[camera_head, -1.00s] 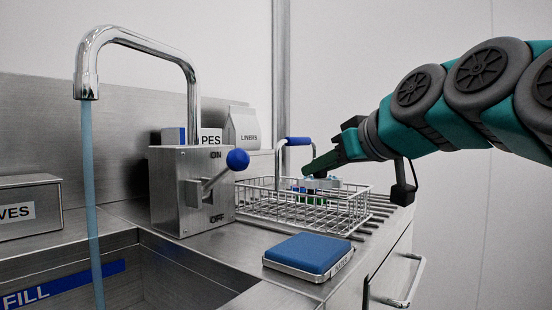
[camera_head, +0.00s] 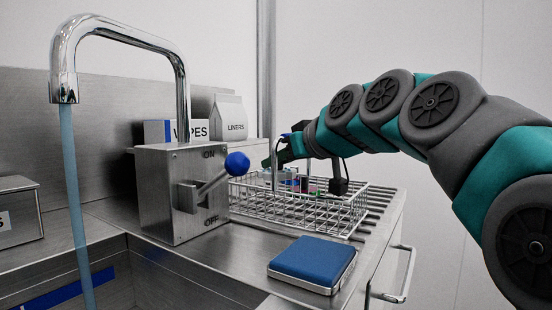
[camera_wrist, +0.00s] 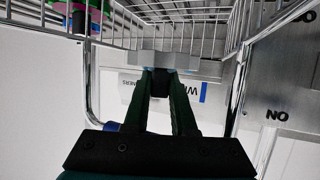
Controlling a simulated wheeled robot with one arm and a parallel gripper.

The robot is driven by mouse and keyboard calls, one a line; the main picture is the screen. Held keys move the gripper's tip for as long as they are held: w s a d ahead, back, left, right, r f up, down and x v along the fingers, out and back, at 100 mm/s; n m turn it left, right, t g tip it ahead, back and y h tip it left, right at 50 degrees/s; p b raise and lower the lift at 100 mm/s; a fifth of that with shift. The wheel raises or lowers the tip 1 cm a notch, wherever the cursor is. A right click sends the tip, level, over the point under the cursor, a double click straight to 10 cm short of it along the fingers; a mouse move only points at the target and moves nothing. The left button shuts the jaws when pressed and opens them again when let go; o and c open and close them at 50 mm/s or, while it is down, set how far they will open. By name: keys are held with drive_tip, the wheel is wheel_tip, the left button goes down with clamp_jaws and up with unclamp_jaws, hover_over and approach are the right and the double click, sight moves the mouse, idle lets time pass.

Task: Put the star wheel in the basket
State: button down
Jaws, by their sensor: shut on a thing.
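My gripper (camera_wrist: 162,82) is shut on a grey, flat-edged piece (camera_wrist: 205,66), seen edge-on in the wrist view. I take it to be the star wheel, though its star outline does not show. The wire basket (camera_head: 340,212) stands on the ribbed drainer; its bars also cross the top of the wrist view (camera_wrist: 190,32). In the head view my gripper (camera_head: 272,160) points down at the basket's far left part, and its fingertips are mostly hidden. I cannot tell whether the held piece touches the basket.
Colourful items (camera_head: 311,186) lie in the basket. A metal box with a blue-knobbed lever (camera_head: 237,164) stands to its left. A blue pad (camera_head: 312,259) lies in front. The tap (camera_head: 62,80) runs into the sink. A wipes box (camera_head: 158,131) and liners pack (camera_head: 230,118) stand behind.

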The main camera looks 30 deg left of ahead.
drive_tip(key=shift+f+b, duration=0.45)
drive_tip(key=shift+f, duration=0.1)
drive_tip(key=shift+f, duration=0.2)
drive_tip(key=c, duration=0.7)
unclamp_jaws()
drive_tip(key=shift+c, duration=0.2)
drive_tip(key=shift+r, duration=0.1)
drive_tip(key=shift+r+p, duration=0.3)
drive_tip(key=shift+r, duration=0.1)
drive_tip(key=v, duration=1.2)
drive_tip(key=shift+r, duration=0.25)
